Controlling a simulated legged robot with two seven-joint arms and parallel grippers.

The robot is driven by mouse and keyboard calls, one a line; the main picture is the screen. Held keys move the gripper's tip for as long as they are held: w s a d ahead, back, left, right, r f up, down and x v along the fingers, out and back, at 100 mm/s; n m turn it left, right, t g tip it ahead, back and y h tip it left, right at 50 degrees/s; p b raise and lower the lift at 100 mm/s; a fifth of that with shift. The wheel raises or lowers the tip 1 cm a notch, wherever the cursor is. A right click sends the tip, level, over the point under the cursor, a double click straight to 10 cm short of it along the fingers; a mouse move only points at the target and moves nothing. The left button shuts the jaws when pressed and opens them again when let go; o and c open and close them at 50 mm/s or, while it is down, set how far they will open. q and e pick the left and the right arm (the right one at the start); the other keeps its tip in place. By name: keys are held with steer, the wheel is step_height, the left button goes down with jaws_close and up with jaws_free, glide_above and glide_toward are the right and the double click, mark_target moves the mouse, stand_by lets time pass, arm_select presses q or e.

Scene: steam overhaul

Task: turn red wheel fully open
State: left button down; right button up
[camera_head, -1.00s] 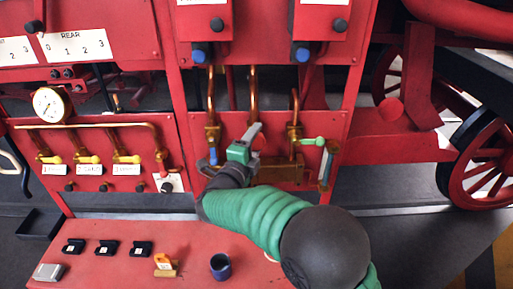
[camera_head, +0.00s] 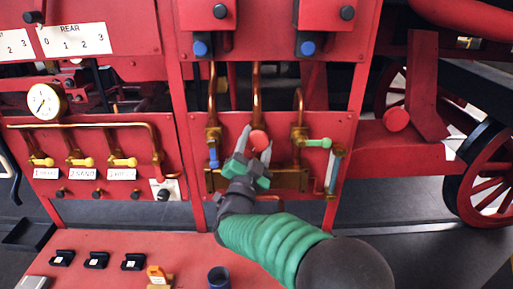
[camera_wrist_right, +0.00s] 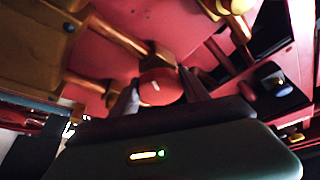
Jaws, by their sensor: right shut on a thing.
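The red wheel (camera_head: 258,140) is a small round red knob on the red panel, among the copper pipes. My right gripper (camera_head: 257,146) reaches up to it from below, with one grey finger on each side, shut on the wheel. In the right wrist view the red wheel (camera_wrist_right: 161,87) sits between the two dark fingers (camera_wrist_right: 160,98), which hide its lower edge. My left gripper is in neither view.
A green-handled valve (camera_head: 317,143) is close on the right and a blue-handled valve (camera_head: 213,157) on the left. A brass block (camera_head: 290,180) lies just below. A pressure gauge (camera_head: 46,101) and yellow valves are farther left. A red bench (camera_head: 110,245) is below.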

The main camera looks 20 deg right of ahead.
steer(key=shift+f+n+y+b, duration=0.2)
steer(key=shift+n+y+b, duration=0.1)
steer(key=shift+n, duration=0.7)
steer(key=shift+r+t, duration=0.3)
steer(key=o, duration=1.4)
steer(key=shift+d, duration=0.1)
steer(key=shift+c, duration=0.2)
steer(key=shift+s+f, duration=0.15)
steer(key=b+v, duration=0.4)
steer(key=v, duration=1.2)
steer(key=shift+s, duration=0.25)
